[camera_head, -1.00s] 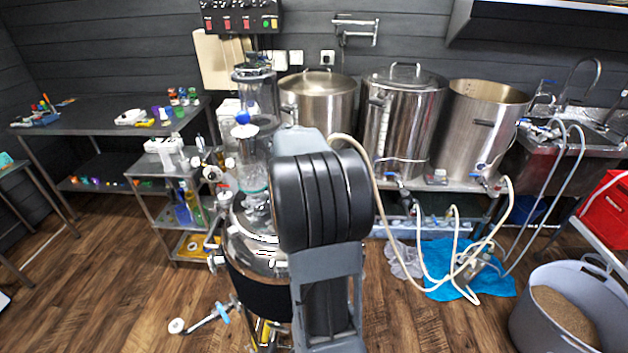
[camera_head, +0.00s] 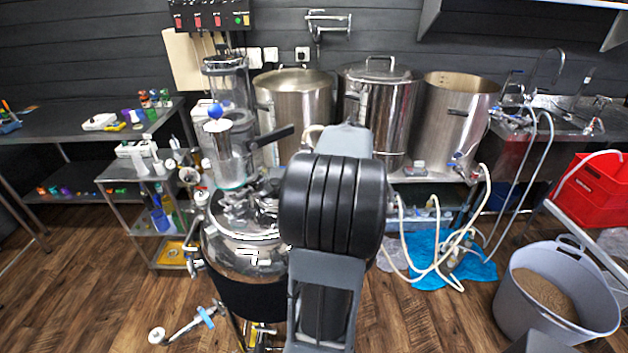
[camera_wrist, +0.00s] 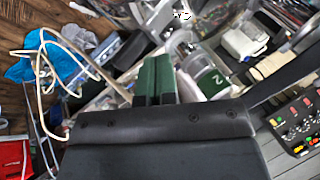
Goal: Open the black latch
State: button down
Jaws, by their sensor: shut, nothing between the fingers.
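A dark lever-like bar (camera_head: 272,137) sticks out to the right of a clear cylinder in the head view. I cannot tell whether it is the black latch. In the wrist view a long black bar (camera_wrist: 292,75) crosses the right side, apart from the fingertips; I cannot tell if it is the same bar. My gripper (camera_wrist: 153,62) shows two dark green fingers side by side, shut and empty. In the head view my own arm hides the gripper and part of the steel vessel (camera_head: 245,255).
Steel kettles (camera_head: 295,110) stand on the bench behind. A red crate (camera_head: 595,190) and a grey grain bucket (camera_head: 560,300) are at the right. White hoses (camera_head: 440,260) hang low. A control box (camera_wrist: 298,122) is at the right of the wrist view.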

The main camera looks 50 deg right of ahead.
jog(key=shift+w+a, duration=0.15)
jog(key=shift+w+a+f, duration=0.2)
jog(key=shift+w+a, duration=0.25)
jog(key=shift+w, duration=0.1)
jog(key=shift+r, duration=0.1)
